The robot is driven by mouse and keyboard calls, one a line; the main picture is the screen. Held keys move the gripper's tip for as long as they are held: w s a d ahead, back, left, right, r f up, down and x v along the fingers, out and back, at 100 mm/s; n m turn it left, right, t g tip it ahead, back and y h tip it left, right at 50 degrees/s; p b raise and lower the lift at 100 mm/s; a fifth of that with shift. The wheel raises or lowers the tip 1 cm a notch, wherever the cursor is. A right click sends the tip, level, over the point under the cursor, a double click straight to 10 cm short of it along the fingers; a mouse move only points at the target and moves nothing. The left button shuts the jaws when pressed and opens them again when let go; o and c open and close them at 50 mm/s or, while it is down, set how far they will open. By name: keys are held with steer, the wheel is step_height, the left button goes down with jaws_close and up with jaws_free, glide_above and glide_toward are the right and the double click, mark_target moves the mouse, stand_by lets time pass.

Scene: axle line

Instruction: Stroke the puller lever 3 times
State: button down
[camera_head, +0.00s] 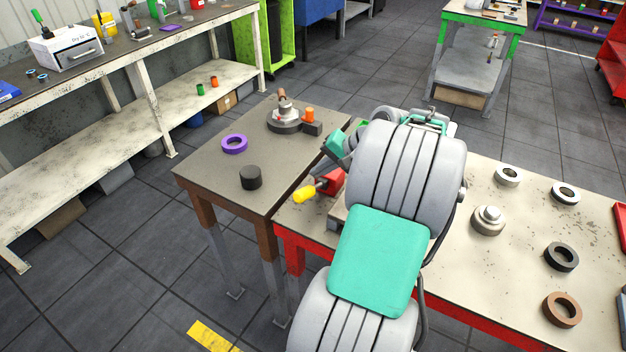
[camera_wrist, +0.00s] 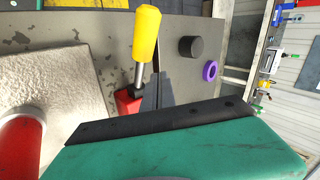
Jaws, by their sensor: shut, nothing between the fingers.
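The puller lever has a yellow grip (camera_head: 303,194) on a metal rod, rising from a red block (camera_head: 332,182) at the left end of the red-framed table. In the wrist view the yellow grip (camera_wrist: 145,35) points up and the red block (camera_wrist: 128,103) sits below it. My gripper (camera_wrist: 157,90) shows there as dark fingers close together, right beside the rod and red block. It is shut and empty. I cannot tell whether it touches the lever. In the head view my arm hides the fingers and part of the block.
A brown-legged table carries a purple ring (camera_head: 235,144), a black cylinder (camera_head: 250,177) and a grey round fixture (camera_head: 285,122). Several rings and a stepped metal part (camera_head: 488,220) lie on the red-framed table to the right. A red cylinder (camera_wrist: 22,145) stands close by in the wrist view.

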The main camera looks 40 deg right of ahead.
steer(key=r+p, duration=0.1)
steer(key=p, duration=0.1)
steer(key=d+r+p, duration=0.1)
steer(key=r, duration=0.1)
steer(key=d+r+p, duration=0.1)
steer(key=p, duration=0.1)
steer(key=shift+w+r+p, duration=0.2)
steer(key=shift+w+p, duration=0.1)
steer(key=shift+w, duration=0.05)
stand_by(0.6)
